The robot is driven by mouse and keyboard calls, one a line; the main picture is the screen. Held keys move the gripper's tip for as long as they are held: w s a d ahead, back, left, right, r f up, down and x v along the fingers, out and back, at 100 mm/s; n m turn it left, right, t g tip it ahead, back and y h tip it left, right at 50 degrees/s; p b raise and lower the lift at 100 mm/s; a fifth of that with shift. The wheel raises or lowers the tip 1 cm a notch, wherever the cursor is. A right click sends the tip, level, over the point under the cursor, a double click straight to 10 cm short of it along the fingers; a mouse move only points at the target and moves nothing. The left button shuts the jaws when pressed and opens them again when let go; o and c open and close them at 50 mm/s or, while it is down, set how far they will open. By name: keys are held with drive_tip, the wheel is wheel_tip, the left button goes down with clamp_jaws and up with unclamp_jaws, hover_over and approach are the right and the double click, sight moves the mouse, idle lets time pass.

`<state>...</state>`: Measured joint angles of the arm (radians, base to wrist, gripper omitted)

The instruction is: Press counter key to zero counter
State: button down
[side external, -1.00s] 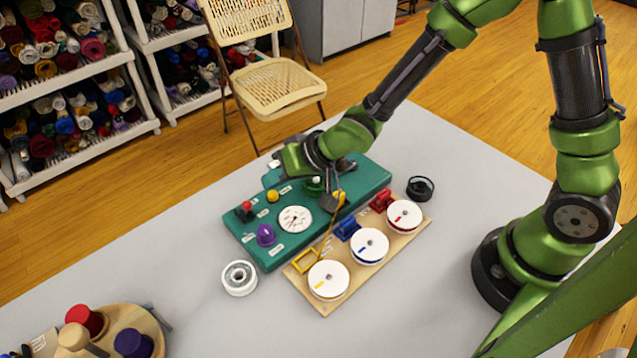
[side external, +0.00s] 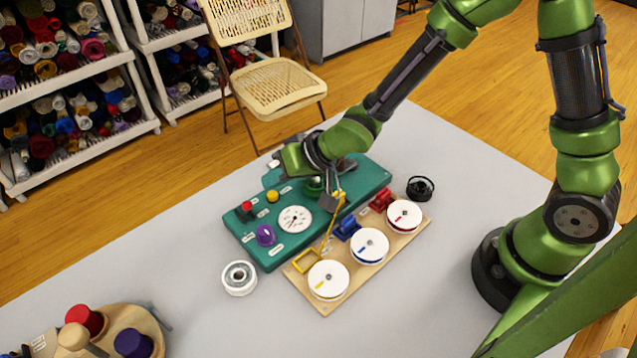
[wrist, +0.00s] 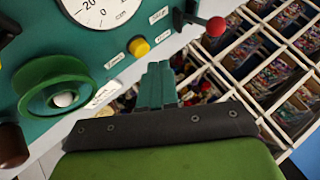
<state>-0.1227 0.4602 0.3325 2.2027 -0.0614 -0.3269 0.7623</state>
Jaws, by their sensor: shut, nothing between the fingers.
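The green control panel (side external: 345,187) lies on the grey table and carries a white dial (side external: 295,219), a yellow button (side external: 272,196), a red-knobbed lever (side external: 246,206) and a purple knob (side external: 265,235). In the wrist view the yellow button (wrist: 139,46) sits beside the dial (wrist: 100,8), with the red knob (wrist: 215,27) to its right. The small labels are too blurred to tell surely which control is the counter key. My gripper (side external: 331,203) is shut and empty above the panel's right half. Its fingers (wrist: 158,72) appear below the yellow button in the wrist view.
A green handwheel (wrist: 55,85) is left of my fingers. A wooden board (side external: 322,303) with white-topped spools and coloured clamps lies along the panel's near side. A white spool (side external: 239,278) and a black ring (side external: 420,188) stand nearby.

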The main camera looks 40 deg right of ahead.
sight(277, 194)
idle(0.4)
drive_tip(key=shift+f, duration=0.45)
drive_tip(key=shift+f, duration=0.45)
idle(0.5)
idle(0.4)
drive_tip(key=shift+r, duration=0.9)
drive_tip(key=shift+r, duration=2.5)
